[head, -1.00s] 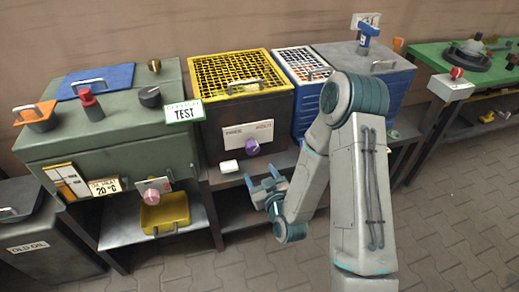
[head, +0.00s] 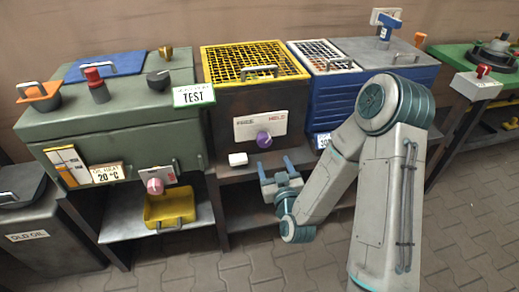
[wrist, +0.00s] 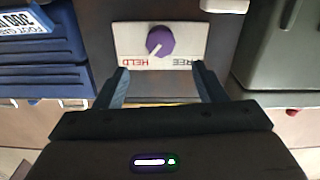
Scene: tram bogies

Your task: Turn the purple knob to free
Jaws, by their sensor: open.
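The purple knob (head: 263,140) sits on a white plate (head: 247,128) on the front of the dark box with the yellow grid lid. The plate reads FREE at left and HELD at right in the head view. In the wrist view the knob (wrist: 160,41) and plate (wrist: 190,40) appear upside down, and the knob's pale mark points toward HELD. My gripper (head: 276,168) is open and empty, in front of and below the knob in the head view. In the wrist view my gripper's fingers (wrist: 160,72) stand apart, short of the knob, with nothing between them.
A pink knob (head: 155,186) and a yellow tray (head: 170,208) are at the green cabinet (head: 105,130) on the left. A blue crate (head: 330,100) stands to the right of the dark box.

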